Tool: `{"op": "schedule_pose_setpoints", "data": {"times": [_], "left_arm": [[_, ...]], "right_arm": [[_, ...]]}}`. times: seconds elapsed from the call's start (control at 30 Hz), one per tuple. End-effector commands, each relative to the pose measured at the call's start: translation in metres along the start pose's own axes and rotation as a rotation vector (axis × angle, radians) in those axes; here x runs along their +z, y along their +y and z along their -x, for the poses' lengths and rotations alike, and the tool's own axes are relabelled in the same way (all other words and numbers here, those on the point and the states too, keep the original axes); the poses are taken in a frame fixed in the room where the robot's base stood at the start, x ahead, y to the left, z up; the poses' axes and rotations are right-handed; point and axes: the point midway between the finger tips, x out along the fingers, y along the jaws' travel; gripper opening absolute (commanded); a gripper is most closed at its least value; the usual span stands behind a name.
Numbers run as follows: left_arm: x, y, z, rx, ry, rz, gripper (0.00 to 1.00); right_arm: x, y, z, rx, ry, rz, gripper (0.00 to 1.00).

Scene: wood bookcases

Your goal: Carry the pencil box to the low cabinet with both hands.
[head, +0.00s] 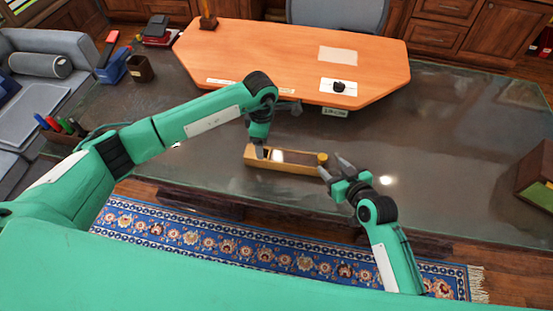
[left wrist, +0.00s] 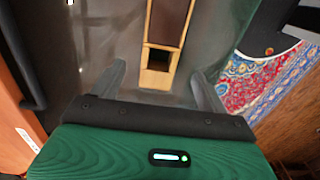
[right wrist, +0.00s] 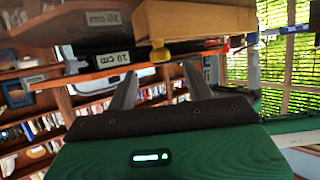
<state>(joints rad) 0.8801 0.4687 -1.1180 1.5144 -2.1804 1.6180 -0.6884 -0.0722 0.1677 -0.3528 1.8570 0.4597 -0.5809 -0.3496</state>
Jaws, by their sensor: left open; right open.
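The pencil box (head: 300,168) is a long, narrow wooden box on the dark glossy desk, with a yellow knob at its right end. My left gripper (head: 260,152) is open at the box's left end. In the left wrist view the box (left wrist: 158,78) extends away between the spread fingers (left wrist: 160,82); contact is unclear. My right gripper (head: 332,166) is open beside the knobbed end. In the right wrist view the box (right wrist: 200,18) and yellow knob (right wrist: 160,53) show beyond the open fingers (right wrist: 160,82). I cannot tell which furniture is the low cabinet.
An orange desktop panel (head: 270,55) lies behind the box, with a white card and small dark object on it. Pen holders and a dark cup (head: 140,69) stand at left. A wooden box-like piece (head: 538,175) is at the right edge.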

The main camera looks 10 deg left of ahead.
Motion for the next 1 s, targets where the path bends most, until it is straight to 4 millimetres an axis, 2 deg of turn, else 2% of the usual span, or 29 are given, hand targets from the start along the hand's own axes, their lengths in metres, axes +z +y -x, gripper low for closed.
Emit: {"op": "schedule_pose_setpoints", "data": {"times": [0.03, 0.2, 0.4, 0.83, 0.87, 1.0], "left_arm": [[0.001, -0.001, -0.012, -0.004, 0.000, 0.000, 0.76], [0.000, -0.001, -0.042, -0.002, 0.000, 0.001, 0.76], [0.001, 0.000, -0.063, 0.000, -0.001, 0.000, 0.76], [0.000, 0.000, -0.070, 0.001, -0.001, -0.001, 0.76], [0.000, 0.000, -0.070, 0.001, -0.001, -0.001, 0.72], [0.000, 0.000, -0.070, 0.001, -0.001, -0.001, 0.45]], "right_arm": [[-0.001, 0.000, -0.011, -0.001, 0.001, -0.001, 0.52], [-0.001, -0.001, -0.042, -0.001, 0.000, -0.001, 0.52], [0.000, -0.001, -0.063, -0.001, -0.001, 0.000, 0.52], [0.000, -0.001, -0.070, -0.001, -0.001, 0.000, 0.52], [0.000, -0.001, -0.070, -0.001, -0.001, 0.000, 0.48], [0.000, -0.001, -0.070, -0.001, -0.001, 0.000, 0.21]]}}
